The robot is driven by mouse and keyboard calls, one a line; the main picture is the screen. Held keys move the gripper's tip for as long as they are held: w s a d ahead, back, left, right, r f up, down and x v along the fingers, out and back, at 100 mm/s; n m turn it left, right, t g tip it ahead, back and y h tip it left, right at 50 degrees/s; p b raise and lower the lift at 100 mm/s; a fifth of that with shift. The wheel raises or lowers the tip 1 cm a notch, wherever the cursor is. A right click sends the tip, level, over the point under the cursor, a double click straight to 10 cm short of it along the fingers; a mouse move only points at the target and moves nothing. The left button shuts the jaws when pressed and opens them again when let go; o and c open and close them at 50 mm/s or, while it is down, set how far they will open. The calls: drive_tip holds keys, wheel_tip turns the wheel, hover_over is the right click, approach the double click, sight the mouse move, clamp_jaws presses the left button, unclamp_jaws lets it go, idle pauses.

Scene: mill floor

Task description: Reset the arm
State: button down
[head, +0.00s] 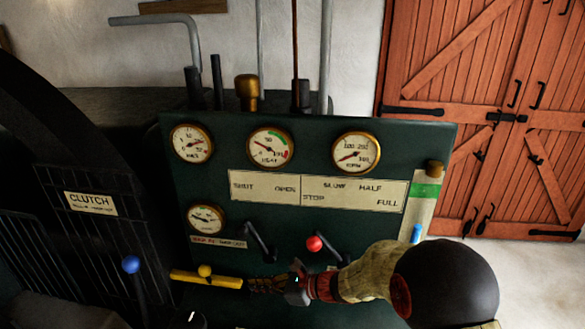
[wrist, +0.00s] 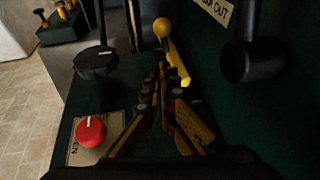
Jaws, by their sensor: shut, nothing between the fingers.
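My gripper (head: 254,285) is low in front of the dark green gauge panel (head: 215,165), reaching in from the right. Its fingers are shut with nothing between them. In the wrist view my gripper (wrist: 163,72) has its tips close to a yellow bar (wrist: 179,66) with a yellow ball knob (wrist: 162,27). In the head view the yellow bar (head: 190,277) lies just left of the fingertips. I cannot tell whether they touch. My arm covers the lower right of the panel.
A red-knobbed lever (head: 314,243) and a black lever (head: 262,243) are above my gripper. A blue-knobbed lever (head: 131,265) stands by the clutch plate (head: 91,203) at left. The wrist view shows a red knob (wrist: 90,131) at lower left. Open floor (head: 530,275) is at right.

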drive_tip(key=s+f+n, duration=0.1)
drive_tip(key=s+f+n+g, duration=0.1)
drive_tip(key=s, duration=0.1)
drive_tip(key=s+f+n+g, duration=0.1)
drive_tip(key=shift+s+d+f+h, duration=0.25)
drive_tip(key=shift+s+d+h, duration=0.05)
drive_tip(key=shift+s+d, duration=0.1)
drive_tip(key=s+n, duration=0.1)
drive_tip(key=s+n+g, duration=0.1)
drive_tip(key=s+d+f+h, duration=0.1)
drive_tip(key=shift+s+d+n+g, duration=0.1)
drive_tip(key=shift+s+n+g, duration=0.2)
drive_tip(key=shift+s+n, duration=0.1)
drive_tip(key=s+d+r+n+t+h, duration=0.1)
drive_tip(key=s+d+r+n+h, duration=0.55)
drive_tip(key=d, duration=0.55)
drive_tip(key=s+d+r+n+h, duration=0.3)
drive_tip(key=s+d+r+n, duration=0.4)
drive_tip(key=s+d, duration=0.4)
drive_tip(key=s+d+r+n+t+h, duration=0.1)
drive_tip(key=s+d+r+t+h, duration=0.1)
drive_tip(key=d+r+t, duration=0.2)
drive_tip(key=d+r, duration=0.3)
drive_tip(key=r, duration=0.1)
drive_tip(key=shift+s+d+r, duration=0.25)
drive_tip(key=shift+d+r, duration=0.1)
drive_tip(key=shift+r, duration=0.05)
